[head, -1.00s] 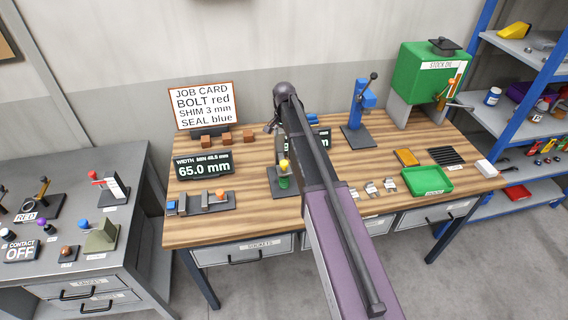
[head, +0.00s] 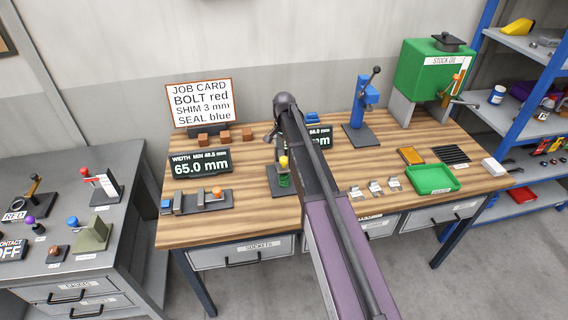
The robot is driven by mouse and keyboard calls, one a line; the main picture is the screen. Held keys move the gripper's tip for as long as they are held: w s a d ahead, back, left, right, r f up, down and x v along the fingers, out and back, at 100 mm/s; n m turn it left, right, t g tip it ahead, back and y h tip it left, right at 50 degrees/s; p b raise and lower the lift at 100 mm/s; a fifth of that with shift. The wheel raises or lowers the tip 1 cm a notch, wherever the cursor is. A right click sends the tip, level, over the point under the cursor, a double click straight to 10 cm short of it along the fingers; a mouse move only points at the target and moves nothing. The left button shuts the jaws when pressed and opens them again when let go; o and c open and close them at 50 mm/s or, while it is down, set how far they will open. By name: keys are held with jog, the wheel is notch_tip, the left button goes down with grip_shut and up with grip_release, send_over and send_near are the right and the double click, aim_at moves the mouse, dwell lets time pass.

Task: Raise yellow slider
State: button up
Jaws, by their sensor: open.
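The yellow slider (head: 284,162) is a small yellow knob above a green part (head: 284,179) on a dark stand, near the middle of the wooden bench. It looks upright, just left of my arm, which crosses the view in front of the bench. My gripper (head: 270,136) shows only as a small dark piece beside the arm, above the slider in the picture. Most of it is hidden behind the arm. I see nothing held, and it appears apart from the slider.
A display reading 65.0 mm (head: 201,162) and a grey block fixture (head: 196,202) stand left of the slider. A second display (head: 320,137) is partly hidden behind my arm. A blue lever press (head: 363,110) and green tray (head: 432,179) stand to the right.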

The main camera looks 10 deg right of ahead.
aim_at(284, 158)
jog(key=shift+f+b, duration=2.8)
jog(key=shift+f, duration=0.25)
grip_shut()
